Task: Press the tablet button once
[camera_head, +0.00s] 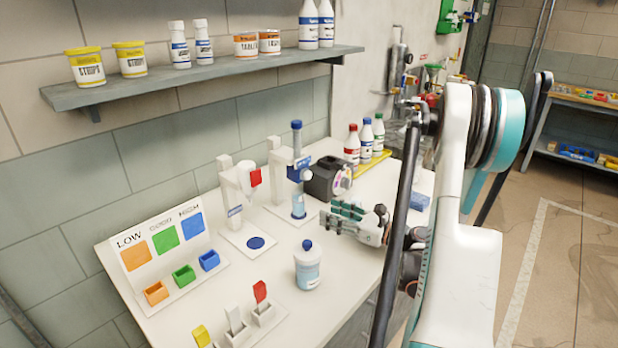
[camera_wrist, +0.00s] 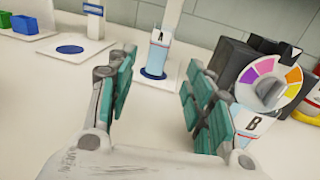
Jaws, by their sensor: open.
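No part is plainly marked as the tablet button. A white dispenser (camera_head: 232,190) with a red part (camera_head: 255,177) stands over a plate with a blue disc (camera_head: 256,243). To its right is a dispenser with a blue body (camera_head: 298,172) and a capped clear tube. Container A (camera_wrist: 158,56) stands on a blue disc beneath it. My gripper (camera_head: 345,218) is open and empty above the bench, right of container A in the head view. In the wrist view the spread fingers (camera_wrist: 160,68) frame container A, which lies beyond them.
A black machine with a colour wheel (camera_wrist: 268,86) and container B (camera_wrist: 246,124) are close to my right finger. A capped bottle (camera_head: 308,268) stands nearer on the bench (camera_head: 255,290). A sorting panel (camera_head: 165,240) is at left. A shelf (camera_head: 200,75) hangs above.

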